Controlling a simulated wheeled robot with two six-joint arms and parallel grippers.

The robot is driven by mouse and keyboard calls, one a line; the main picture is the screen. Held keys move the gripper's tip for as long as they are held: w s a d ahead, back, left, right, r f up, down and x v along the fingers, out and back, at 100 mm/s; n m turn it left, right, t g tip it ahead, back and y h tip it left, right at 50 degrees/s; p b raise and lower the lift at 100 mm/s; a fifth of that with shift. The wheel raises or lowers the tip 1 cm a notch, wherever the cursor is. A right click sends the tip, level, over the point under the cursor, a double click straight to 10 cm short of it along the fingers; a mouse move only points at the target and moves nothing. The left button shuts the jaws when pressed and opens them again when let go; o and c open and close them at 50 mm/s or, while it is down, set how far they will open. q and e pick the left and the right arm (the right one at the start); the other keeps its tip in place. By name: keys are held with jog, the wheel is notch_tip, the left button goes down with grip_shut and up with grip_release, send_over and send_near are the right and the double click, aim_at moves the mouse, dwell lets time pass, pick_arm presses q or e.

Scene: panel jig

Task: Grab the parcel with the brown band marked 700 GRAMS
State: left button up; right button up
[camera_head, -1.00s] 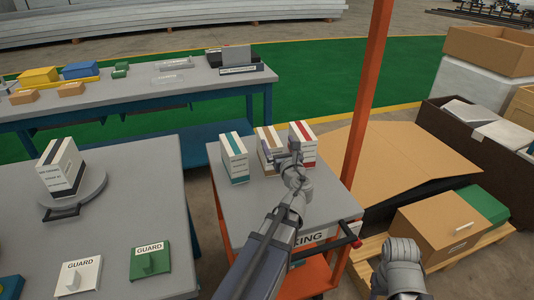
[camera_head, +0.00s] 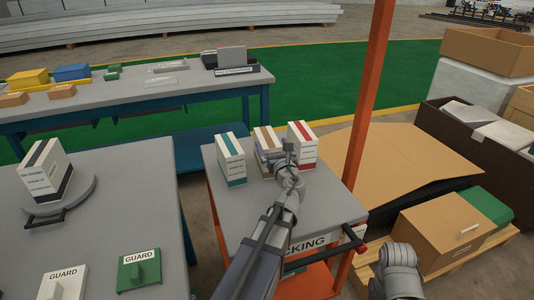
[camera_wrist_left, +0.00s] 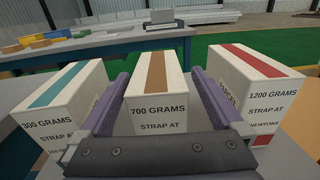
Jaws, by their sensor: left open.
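The parcel with the brown band (camera_head: 264,137) stands upright on the grey-topped cart (camera_head: 232,209), in the middle of a row of three. In the left wrist view, the brown-band parcel (camera_wrist_left: 157,92) reads 700 GRAMS, STRAP AT. My left gripper (camera_head: 285,158) is open on its near side and partly hides it in the head view. In the left wrist view, the left gripper's fingers (camera_wrist_left: 160,80) appear on either side of the parcel, with gaps showing. I cannot tell how far they reach along it. My right gripper is out of view; only a grey part of that arm shows.
A teal-band 300 GRAMS parcel (camera_head: 231,160) stands close on the left, a red-band 1200 GRAMS parcel (camera_head: 302,146) close on the right. An orange post (camera_head: 368,100) rises at the cart's right. A dark-band parcel (camera_head: 45,172) stands on a round plate on the left table.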

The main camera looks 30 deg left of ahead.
aim_at(267, 137)
pick_arm(q)
jog(key=shift+f+x, duration=0.15)
jog(key=shift+x, duration=1.25)
jog(key=shift+f+x, duration=0.1)
jog(key=shift+x, duration=1.3)
jog(key=shift+s+a, duration=0.1)
jog(key=shift+s, duration=0.1)
grip_shut()
